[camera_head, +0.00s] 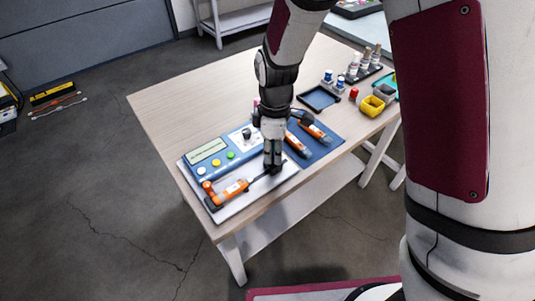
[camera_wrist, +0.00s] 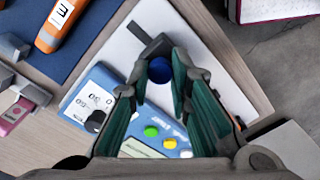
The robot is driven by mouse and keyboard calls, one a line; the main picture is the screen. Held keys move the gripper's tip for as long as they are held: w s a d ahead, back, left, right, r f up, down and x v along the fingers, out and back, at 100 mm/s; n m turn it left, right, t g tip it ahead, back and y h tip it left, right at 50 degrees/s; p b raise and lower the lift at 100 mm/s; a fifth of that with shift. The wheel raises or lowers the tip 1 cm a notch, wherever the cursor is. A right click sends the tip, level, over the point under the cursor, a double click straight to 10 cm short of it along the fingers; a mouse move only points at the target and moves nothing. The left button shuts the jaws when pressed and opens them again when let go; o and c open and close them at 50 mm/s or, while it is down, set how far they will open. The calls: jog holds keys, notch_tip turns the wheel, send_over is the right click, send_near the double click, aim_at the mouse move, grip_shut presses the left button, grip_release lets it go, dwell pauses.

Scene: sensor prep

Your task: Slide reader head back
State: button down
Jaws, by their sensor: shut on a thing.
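My gripper (camera_head: 272,168) reaches down at the right end of a white plate (camera_head: 285,173). In the wrist view its two green-padded fingers (camera_wrist: 160,75) are closed around a round blue knob (camera_wrist: 160,69). A dark grey block (camera_wrist: 150,47) lies right beside the knob on the plate; whether they are joined is hidden. In the head view an orange and grey device (camera_head: 230,192) lies along the plate's front, with a thin dark bar running toward my gripper. A blue instrument (camera_head: 207,165) with a screen, buttons and a dial stands behind it.
A navy mat (camera_head: 322,144) with orange handheld tools (camera_head: 316,132) lies to the right. The table's (camera_head: 160,112) left rear area is clear.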

jog(key=shift+w+d, duration=0.15)
jog(key=c, duration=1.4)
grip_release()
jog(key=shift+d, duration=0.1)
jog(key=shift+c, duration=0.2)
jog(key=shift+r, duration=0.15)
notch_tip(320, 180, up, 12)
jog(key=s+d+r+m+t+p, duration=0.1)
jog(key=s+d+r+m+p, duration=0.15)
jog(key=s+d+r, duration=0.35)
jog(key=s+d+r+m+t+p, duration=0.1)
jog(key=s+d+r+m+p, duration=0.1)
jog(key=s+r+m, duration=0.45)
jog(key=s+d+r+m+t+p, duration=0.1)
jog(key=s+d+r+m+p, duration=0.1)
jog(key=s, duration=0.5)
jog(key=s+d+r+m+t+p, duration=0.1)
jog(key=s+d+r+m+p, duration=0.1)
jog(key=s+d+r+m, duration=0.2)
jog(key=s+r, duration=0.1)
jog(key=s, duration=0.2)
jog(key=shift+d+r+m, duration=0.2)
jog(key=shift+r+m, duration=0.2)
